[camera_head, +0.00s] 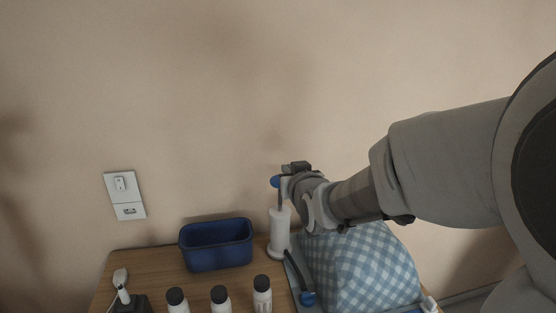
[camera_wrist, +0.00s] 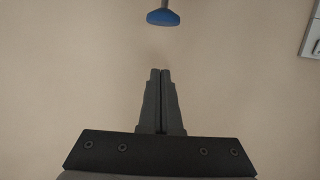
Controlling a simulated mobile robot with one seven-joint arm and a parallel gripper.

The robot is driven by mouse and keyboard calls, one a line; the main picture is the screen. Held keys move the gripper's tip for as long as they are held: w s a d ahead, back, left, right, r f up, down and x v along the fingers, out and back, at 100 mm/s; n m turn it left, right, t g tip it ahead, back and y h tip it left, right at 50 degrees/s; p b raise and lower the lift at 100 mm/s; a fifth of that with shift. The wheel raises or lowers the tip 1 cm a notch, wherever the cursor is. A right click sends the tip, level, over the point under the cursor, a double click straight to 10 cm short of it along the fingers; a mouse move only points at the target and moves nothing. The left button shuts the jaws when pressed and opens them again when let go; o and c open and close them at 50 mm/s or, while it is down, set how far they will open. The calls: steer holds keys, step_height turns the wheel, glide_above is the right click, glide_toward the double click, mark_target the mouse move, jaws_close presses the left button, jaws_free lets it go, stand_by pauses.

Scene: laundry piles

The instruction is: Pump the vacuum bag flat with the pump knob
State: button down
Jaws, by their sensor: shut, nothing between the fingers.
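The pump is a white upright cylinder (camera_head: 279,231) at the back of the table in the head view. Its blue knob (camera_head: 275,181) sits high on a thin rod above the cylinder. The knob also shows at the top of the wrist view (camera_wrist: 163,17), beyond my fingertips with a visible gap. My gripper (camera_head: 287,178) is beside the knob in the head view; its fingers (camera_wrist: 160,71) are closed together and empty. The vacuum bag (camera_head: 373,270) is blue-and-white checked and puffed up, right of the pump. My arm hides the bag's upper part.
A dark blue bin (camera_head: 216,246) stands left of the pump. Several white bottles with black caps (camera_head: 220,297) stand at the front. A dark hose with a blue end (camera_head: 307,298) lies beside the bag. The wall is close behind.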

steer(key=x, duration=0.7)
step_height(320, 180, down, 3)
steer(key=shift+s+r, duration=0.1)
steer(key=shift+f, duration=0.65)
